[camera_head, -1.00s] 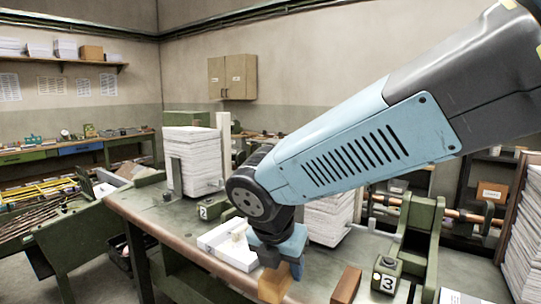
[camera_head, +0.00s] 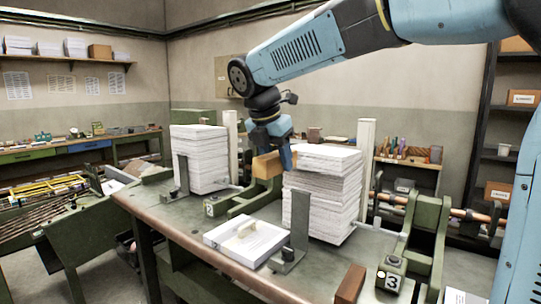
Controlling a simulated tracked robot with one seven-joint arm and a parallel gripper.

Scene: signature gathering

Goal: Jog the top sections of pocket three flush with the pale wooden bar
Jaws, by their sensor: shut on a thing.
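My gripper (camera_head: 276,157) is shut on the pale wooden bar (camera_head: 266,166), a tan block held in the air at the left side of the middle paper stack (camera_head: 322,203). The bar is level with the stack's upper part. The top sections (camera_head: 325,158) look uneven, with edges stepped from the layers below. I cannot tell whether the bar touches them. A plate marked 3 (camera_head: 390,281) sits on a green bracket to the right of this stack, and a plate marked 2 (camera_head: 209,209) to its left.
Another paper stack (camera_head: 200,157) stands at the left. A white pad with a pale handled tool on top (camera_head: 245,242) lies in front. A grey upright bracket (camera_head: 297,228) stands before the middle stack, and a pale post (camera_head: 364,165) behind. A brown block (camera_head: 349,284) lies near the front edge.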

